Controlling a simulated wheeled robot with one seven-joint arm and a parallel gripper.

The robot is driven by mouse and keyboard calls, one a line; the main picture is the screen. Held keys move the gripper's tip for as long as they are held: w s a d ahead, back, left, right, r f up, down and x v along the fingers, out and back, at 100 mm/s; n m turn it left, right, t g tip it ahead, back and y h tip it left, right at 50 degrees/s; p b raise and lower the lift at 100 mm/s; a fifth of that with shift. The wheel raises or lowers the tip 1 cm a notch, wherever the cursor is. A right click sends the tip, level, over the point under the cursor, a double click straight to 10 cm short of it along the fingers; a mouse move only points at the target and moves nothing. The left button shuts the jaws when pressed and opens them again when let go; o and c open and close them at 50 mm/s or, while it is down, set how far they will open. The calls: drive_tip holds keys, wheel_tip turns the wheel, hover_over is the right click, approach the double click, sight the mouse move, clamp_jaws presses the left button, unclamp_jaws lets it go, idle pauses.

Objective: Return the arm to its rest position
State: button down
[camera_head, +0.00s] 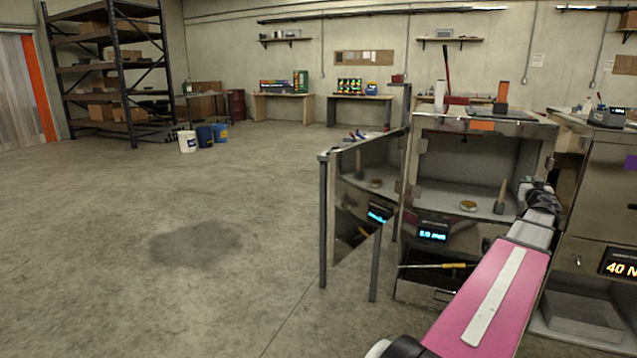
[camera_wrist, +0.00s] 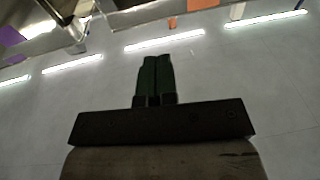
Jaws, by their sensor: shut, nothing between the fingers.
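My arm reaches up from the lower right of the head view, its pink link in front of the metal cabinets. Its dark far end is beside the right edge of an open steel cabinet (camera_head: 408,165); the fingertips cannot be made out there. In the wrist view my gripper (camera_wrist: 155,62) shows two dark green fingers pressed together, with nothing between them. They stand out against a pale ceiling with bright light strips.
The cabinet's shiny door (camera_head: 350,215) stands open to the left. Inside are a round brass-coloured piece (camera_head: 468,205) and a dark upright piece (camera_head: 500,195). Another cabinet with a lit display (camera_head: 622,267) stands close on the right. The floor (camera_head: 150,210) at left is clear.

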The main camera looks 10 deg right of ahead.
drive_tip(key=w+a+f+m+g, duration=0.1)
drive_tip(key=w+a+f+g, duration=0.25)
drive_tip(key=a+f, duration=0.55)
drive_tip(key=w+a+f+g+y, duration=0.15)
drive_tip(key=w+a+f, duration=0.35)
drive_tip(key=a, duration=0.7)
drive_tip(key=w+a+f+m+g, duration=0.1)
drive_tip(key=w+a+f+g, duration=0.2)
drive_tip(key=a+f, duration=0.65)
drive_tip(key=s+a+f+n+g+y, duration=0.2)
drive_tip(key=s+a+f, duration=0.3)
drive_tip(key=a, duration=0.8)
drive_tip(key=s+a+f+n+g+y, duration=0.3)
drive_tip(key=s+a+f+g, duration=0.1)
drive_tip(key=a, duration=0.9)
drive_tip(key=s+a+f+n+g+y, duration=0.3)
drive_tip(key=s+a+f, duration=0.2)
drive_tip(key=a, duration=0.8)
drive_tip(key=shift+s+a+f, duration=0.25)
drive_tip(key=shift+s+f, duration=0.05)
drive_tip(key=shift+s, duration=0.05)
drive_tip(key=shift+d, duration=0.2)
